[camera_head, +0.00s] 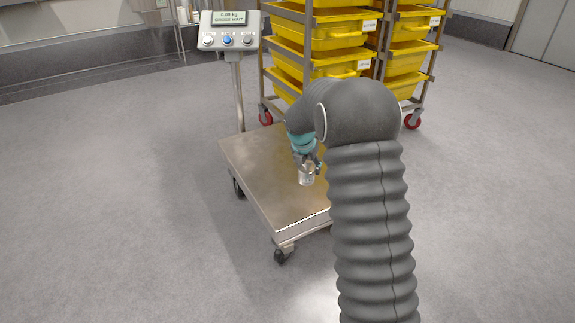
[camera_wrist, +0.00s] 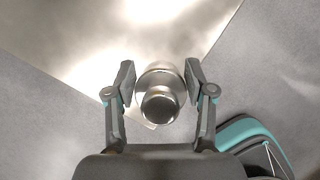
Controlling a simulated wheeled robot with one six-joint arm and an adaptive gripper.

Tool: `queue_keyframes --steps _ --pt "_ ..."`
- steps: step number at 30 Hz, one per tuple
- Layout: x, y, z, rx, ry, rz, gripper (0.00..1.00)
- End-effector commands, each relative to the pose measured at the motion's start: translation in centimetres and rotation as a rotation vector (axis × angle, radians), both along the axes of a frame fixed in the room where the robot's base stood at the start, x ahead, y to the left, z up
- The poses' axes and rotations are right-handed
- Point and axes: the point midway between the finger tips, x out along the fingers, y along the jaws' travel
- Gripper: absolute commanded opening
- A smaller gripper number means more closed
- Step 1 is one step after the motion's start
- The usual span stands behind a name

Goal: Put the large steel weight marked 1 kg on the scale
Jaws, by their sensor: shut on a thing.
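The steel weight (camera_wrist: 160,105) is a shiny cylinder with a knob on top; no marking on it can be read. In the wrist view my gripper (camera_wrist: 160,78) has its two fingers on either side of the weight's body, shut on it. The head view shows the weight (camera_head: 306,178) below my gripper (camera_head: 306,166), over the scale's steel platform (camera_head: 262,178). I cannot tell whether the weight touches the platform. The scale's display (camera_head: 229,18) on its post appears to read 0.00 kg. My arm hides the platform's right part.
A rack with yellow bins (camera_head: 322,62) stands on red-wheeled casters behind the platform. The display post (camera_head: 238,95) rises at the platform's back left. Open grey floor (camera_head: 110,200) lies to the left and in front.

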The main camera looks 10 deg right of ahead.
Motion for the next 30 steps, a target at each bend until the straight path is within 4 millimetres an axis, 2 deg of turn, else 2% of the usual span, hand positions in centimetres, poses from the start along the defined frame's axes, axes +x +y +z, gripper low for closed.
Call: queue_keyframes --steps 6,13,17,30 --pt "1.0 -0.4 0.9 0.0 -0.005 0.136 0.0" --pt "1.6 -0.3 1.0 0.0 -0.003 0.196 0.0" --pt "2.7 0.4 0.2 0.0 -0.003 0.202 0.0" --pt "8.8 4.5 -4.2 0.001 -0.002 0.201 0.0"
